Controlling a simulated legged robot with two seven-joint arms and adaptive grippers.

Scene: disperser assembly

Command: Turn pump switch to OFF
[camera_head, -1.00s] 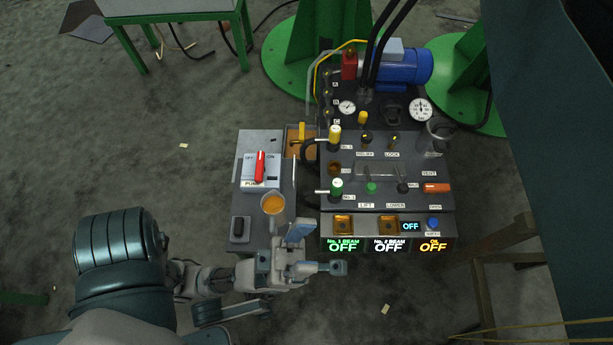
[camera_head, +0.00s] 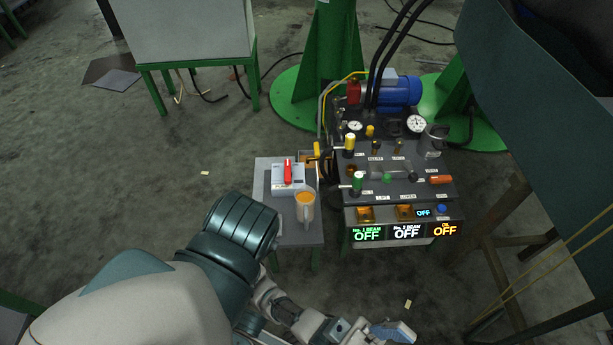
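The pump switch is a red lever (camera_head: 288,171) on a white box (camera_head: 299,187), which stands on a small grey table (camera_head: 262,182) left of the control panel. The lever points roughly away from me. Its labels are too small to read now, so its setting cannot be told. My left gripper (camera_head: 385,332) is at the bottom edge, below and right of the switch and well apart from it. It is partly cut off, and its finger opening cannot be made out. No object shows in it. My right gripper is out of view.
A clear jug with orange liquid (camera_head: 305,205) stands just in front of the switch box. The control panel (camera_head: 400,185) with valves, gauges and lit OFF displays is to the right. Wooden supports (camera_head: 500,235) stand further right. Floor left of the table is clear.

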